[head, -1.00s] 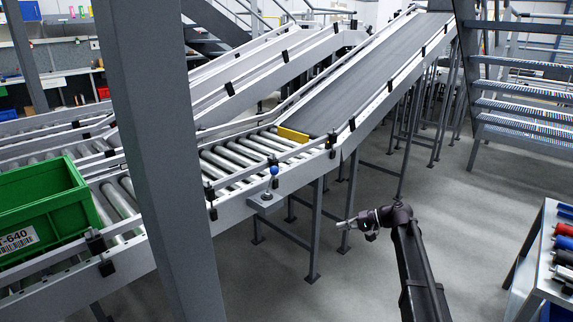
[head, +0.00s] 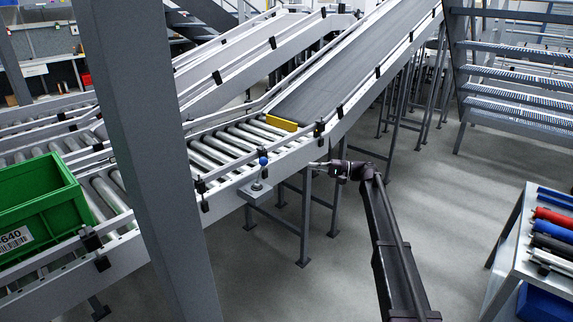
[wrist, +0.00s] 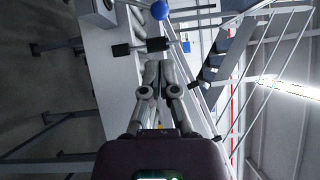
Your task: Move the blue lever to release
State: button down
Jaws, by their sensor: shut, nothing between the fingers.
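The blue lever is a short stick with a blue ball knob (head: 263,161), standing on a small grey box (head: 256,190) on the conveyor's side rail. The ball also shows at the top edge of the wrist view (wrist: 159,10), with part of its box at the upper left. My gripper (head: 314,164) is to the right of the lever, beside the rail, apart from the knob. In the wrist view its two fingers (wrist: 158,68) are together with nothing between them, pointing towards the rail and the knob.
A grey post (head: 145,150) stands left of the lever. A green crate (head: 40,212) sits on the rollers behind it. A yellow bar (head: 280,122) lies at the belt's lower end. A table with coloured rollers (head: 545,245) is at the right. The floor between is clear.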

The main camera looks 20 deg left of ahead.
send_near(261, 171)
jog(key=a+r, duration=0.3)
jog(key=a, duration=0.2)
jog(key=shift+a+r+p, duration=0.2)
jog(key=shift+a+p, duration=0.1)
jog(key=shift+p, duration=0.1)
jog(key=shift+a, duration=0.1)
dwell(0.4)
